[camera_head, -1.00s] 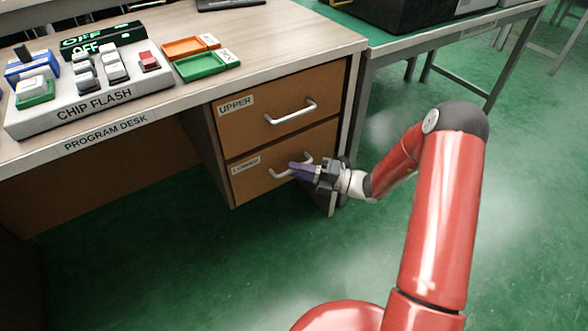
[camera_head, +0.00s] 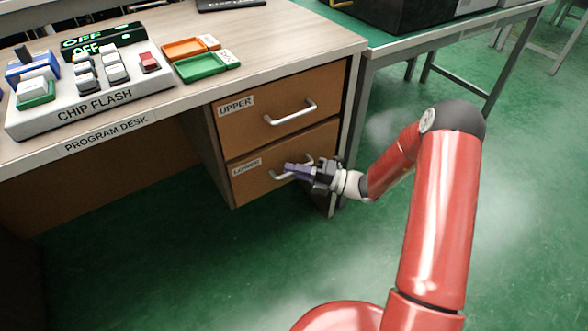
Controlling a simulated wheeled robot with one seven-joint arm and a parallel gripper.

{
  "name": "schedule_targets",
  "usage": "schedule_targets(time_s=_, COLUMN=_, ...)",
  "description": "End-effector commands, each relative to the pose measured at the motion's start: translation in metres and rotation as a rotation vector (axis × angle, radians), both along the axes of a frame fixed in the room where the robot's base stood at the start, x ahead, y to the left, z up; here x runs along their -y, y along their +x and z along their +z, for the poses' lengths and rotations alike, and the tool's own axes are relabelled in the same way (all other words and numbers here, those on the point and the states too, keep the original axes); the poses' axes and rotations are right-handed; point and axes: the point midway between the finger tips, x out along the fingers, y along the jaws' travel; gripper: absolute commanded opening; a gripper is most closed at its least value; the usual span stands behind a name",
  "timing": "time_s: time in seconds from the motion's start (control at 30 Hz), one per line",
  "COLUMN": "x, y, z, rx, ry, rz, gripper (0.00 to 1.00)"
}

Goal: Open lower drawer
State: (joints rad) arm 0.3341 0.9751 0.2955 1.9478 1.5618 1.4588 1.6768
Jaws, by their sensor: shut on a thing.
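The lower drawer (camera_head: 262,190) is a brown front with a "LOWER" label under the desk top. It looks closed or nearly so; a small gap is hard to tell. Its pale bar handle (camera_head: 277,177) is partly hidden by my gripper.
The desk top holds a chip flash panel (camera_head: 90,95), an orange tray (camera_head: 184,47) and a green tray (camera_head: 201,66). A metal-legged table (camera_head: 440,38) stands at the right. The green floor before the drawers is clear except for my arm.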

Motion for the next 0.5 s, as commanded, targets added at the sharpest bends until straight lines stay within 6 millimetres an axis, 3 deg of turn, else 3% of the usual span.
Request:
schedule_targets(time_s=0.17, x=0.016, y=-0.021, z=0.003, rx=-0.006, ry=-0.002, rz=-0.003, gripper=0.0)
schedule_targets(time_s=0.5, x=0.069, y=-0.1, z=0.004, rx=-0.009, ry=0.0, rz=-0.005, gripper=0.0)
